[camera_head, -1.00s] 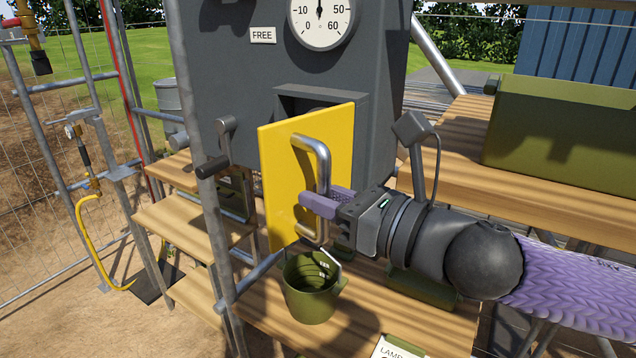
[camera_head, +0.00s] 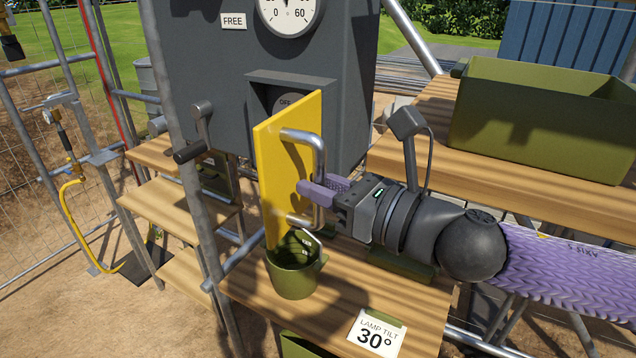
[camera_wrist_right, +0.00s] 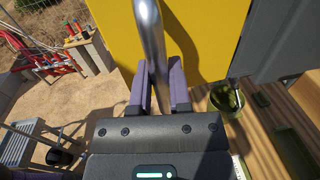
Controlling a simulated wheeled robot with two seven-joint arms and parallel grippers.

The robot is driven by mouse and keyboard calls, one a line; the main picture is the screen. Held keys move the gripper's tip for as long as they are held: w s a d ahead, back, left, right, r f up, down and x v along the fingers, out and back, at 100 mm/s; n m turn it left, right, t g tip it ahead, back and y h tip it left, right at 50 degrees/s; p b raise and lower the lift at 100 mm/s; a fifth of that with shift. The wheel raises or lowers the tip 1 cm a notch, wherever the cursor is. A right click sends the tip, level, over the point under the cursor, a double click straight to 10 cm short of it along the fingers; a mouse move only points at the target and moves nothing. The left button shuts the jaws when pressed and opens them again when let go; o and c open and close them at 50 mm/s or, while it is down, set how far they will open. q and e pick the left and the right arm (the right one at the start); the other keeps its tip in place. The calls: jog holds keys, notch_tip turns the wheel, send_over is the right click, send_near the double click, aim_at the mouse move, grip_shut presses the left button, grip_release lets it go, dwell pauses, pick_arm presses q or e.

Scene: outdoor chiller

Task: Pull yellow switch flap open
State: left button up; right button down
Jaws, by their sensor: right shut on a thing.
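The yellow switch flap (camera_head: 287,165) stands swung out from the front of the dark grey cabinet (camera_head: 190,75). My right gripper (camera_head: 322,189) is shut on this handle, with purple fingers on both sides of the bar. In the right wrist view the handle (camera_wrist_right: 150,35) runs between the two fingers (camera_wrist_right: 160,85), in front of the yellow flap (camera_wrist_right: 205,35). My left gripper is not in view.
A green bucket (camera_head: 293,275) hangs or stands just below the flap; I cannot tell which. A lever (camera_head: 200,125) sits left of the flap. A scaffold pole (camera_head: 190,160) rises in front. A green box (camera_head: 540,120) stands on the right shelf.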

jog(key=shift+w+r, duration=0.1)
jog(key=c, duration=0.9)
grip_release()
jog(key=shift+d, duration=0.1)
jog(key=shift+c, duration=0.2)
jog(key=o, duration=0.3)
jog(key=shift+w, duration=0.1)
jog(key=shift+o, duration=0.2)
jog(key=b+v, duration=0.2)
jog(key=v, duration=0.8)
